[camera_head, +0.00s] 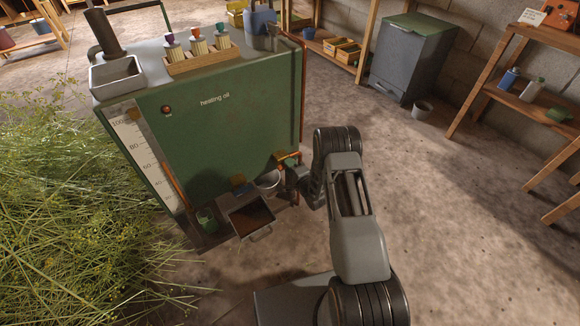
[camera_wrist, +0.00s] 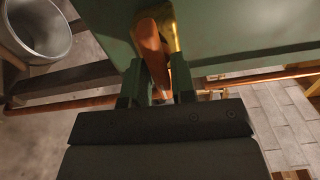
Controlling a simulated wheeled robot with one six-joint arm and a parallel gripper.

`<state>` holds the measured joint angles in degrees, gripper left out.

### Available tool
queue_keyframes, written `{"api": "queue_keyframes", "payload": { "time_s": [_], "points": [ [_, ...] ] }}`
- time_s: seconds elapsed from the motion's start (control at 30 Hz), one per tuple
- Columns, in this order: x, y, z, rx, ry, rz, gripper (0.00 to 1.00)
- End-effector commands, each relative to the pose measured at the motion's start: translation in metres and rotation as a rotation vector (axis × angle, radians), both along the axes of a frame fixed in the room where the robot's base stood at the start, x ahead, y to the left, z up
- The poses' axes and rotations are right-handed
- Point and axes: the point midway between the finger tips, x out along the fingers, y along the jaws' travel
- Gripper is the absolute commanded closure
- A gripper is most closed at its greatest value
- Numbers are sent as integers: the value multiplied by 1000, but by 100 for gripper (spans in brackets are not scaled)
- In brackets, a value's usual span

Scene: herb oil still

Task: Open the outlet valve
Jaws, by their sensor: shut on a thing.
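The outlet valve is low on the front right of the green heating oil tank (camera_head: 225,130). In the wrist view its orange-copper handle (camera_wrist: 152,48) lies between my fingers, with a brass body (camera_wrist: 168,22) behind it. In the head view the orange valve part (camera_head: 287,157) shows just above my gripper (camera_head: 291,178). My gripper (camera_wrist: 157,88) is shut on the handle. The fingertips' contact and the rest of the valve are partly hidden, so I cannot tell how far it is turned.
A tray of dark liquid (camera_head: 251,216) sits before the tank. Copper pipes (camera_wrist: 75,105) run near my gripper.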

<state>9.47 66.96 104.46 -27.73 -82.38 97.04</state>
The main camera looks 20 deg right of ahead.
Motion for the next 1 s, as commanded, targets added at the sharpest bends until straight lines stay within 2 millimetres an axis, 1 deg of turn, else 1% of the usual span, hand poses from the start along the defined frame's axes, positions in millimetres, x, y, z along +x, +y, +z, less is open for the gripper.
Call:
{"api": "queue_keyframes", "payload": {
  "time_s": [0.03, 0.17, 0.4, 0.53, 0.67, 0.9, 1.0],
  "points": [
    [0, 0, -1, 0, 1, -1, 73],
    [0, 0, 0, 0, 1, -1, 61],
    [0, 0, 0, -1, 0, 0, 60],
    [-8, -3, 0, -1, 2, -1, 60],
    [-27, -10, 2, 1, 5, -3, 60],
    [-75, -25, 1, 1, 5, -4, 60],
    [-93, -31, 1, 1, 5, -4, 60]
  ]
}}
